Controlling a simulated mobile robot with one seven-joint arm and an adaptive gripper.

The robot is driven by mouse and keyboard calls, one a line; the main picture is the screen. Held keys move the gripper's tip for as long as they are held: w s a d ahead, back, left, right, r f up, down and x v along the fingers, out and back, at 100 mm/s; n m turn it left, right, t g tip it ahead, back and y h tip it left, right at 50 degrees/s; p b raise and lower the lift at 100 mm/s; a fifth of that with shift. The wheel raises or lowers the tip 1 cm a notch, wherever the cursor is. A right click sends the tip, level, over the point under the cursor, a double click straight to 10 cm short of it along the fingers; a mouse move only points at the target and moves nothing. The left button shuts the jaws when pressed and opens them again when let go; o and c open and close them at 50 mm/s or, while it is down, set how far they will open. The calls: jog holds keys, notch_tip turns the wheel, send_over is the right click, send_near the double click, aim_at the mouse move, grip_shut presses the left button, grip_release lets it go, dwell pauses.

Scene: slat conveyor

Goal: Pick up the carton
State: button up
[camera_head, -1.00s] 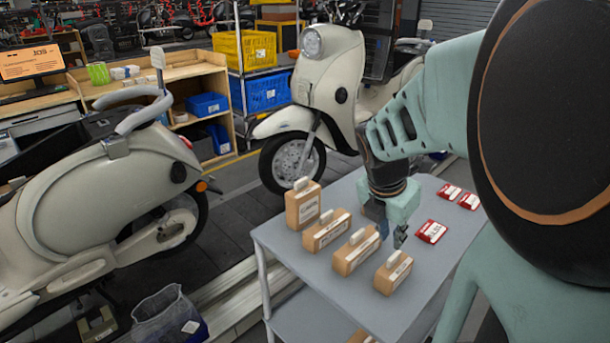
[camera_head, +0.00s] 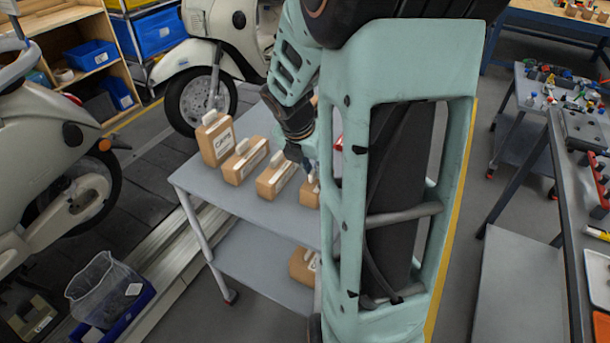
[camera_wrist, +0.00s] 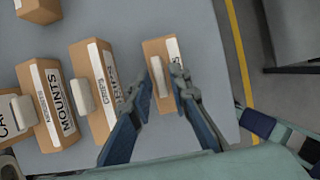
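Several brown cartons with white labels and pale tabs on top stand in a row on a grey table. The end carton (camera_wrist: 158,62) is under my gripper (camera_wrist: 156,82) in the wrist view. My gripper's fingers are open, one towards each side of this carton, and overlap it in the picture. Contact is not clear. In the head view the end carton (camera_head: 309,193) is partly hidden by my arm, and my gripper (camera_head: 298,154) shows only in part above it. Beside it stand a second carton (camera_head: 275,181), a third (camera_head: 244,164) and a taller one (camera_head: 215,142).
The grey table (camera_head: 222,192) has a lower shelf with another carton (camera_head: 302,266) on it. A scooter (camera_head: 205,62) stands behind. A blue bin with a clear bag (camera_head: 100,288) is on the floor at lower left. Another bench (camera_head: 580,205) stands at right.

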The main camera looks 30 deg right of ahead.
jog(key=shift+d+f, duration=0.15)
jog(key=shift+f, duration=0.25)
grip_shut()
jog(key=shift+w+r, duration=0.1)
jog(key=shift+r, duration=0.15)
